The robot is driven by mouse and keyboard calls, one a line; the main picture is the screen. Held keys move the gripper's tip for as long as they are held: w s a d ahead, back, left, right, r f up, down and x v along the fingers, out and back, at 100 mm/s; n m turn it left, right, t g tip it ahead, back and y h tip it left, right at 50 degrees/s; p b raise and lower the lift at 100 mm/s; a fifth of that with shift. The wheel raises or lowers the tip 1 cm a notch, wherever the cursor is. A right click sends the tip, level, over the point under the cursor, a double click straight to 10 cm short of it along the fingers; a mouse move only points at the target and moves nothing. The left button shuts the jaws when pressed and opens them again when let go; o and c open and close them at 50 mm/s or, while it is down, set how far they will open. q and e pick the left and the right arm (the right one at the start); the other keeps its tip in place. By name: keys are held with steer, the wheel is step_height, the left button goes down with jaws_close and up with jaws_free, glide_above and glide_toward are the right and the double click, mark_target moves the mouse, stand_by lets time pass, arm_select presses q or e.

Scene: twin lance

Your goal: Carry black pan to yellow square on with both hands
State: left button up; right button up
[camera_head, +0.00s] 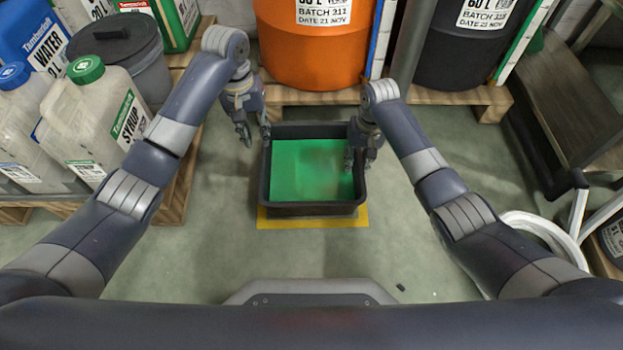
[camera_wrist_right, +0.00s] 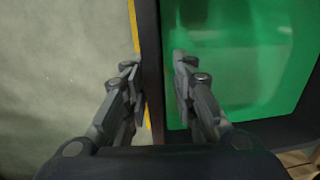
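The black pan (camera_head: 314,209), a rectangular tray with a green inside (camera_head: 308,168), is in the middle of the head view. It sits over the yellow square (camera_head: 312,223), which shows as a strip along the near edge. Whether it touches the floor is hard to tell. My left gripper (camera_head: 254,137) is open beside the far left corner, one finger close to the rim. My right gripper (camera_head: 360,160) straddles the right wall. In the right wrist view my right gripper (camera_wrist_right: 154,64) has a finger either side of the pan wall (camera_wrist_right: 152,75), with a gap on the green side.
An orange drum (camera_head: 315,50) and a dark drum (camera_head: 458,55) stand on pallets behind the pan. Jugs (camera_head: 100,120) and a grey bucket (camera_head: 125,60) crowd the left. A white hose (camera_head: 540,232) lies at right. The floor (camera_head: 215,235) around the pan is clear.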

step_height(320, 180, up, 10)
steer(key=shift+d+f, duration=0.25)
steer(key=shift+d, duration=0.2)
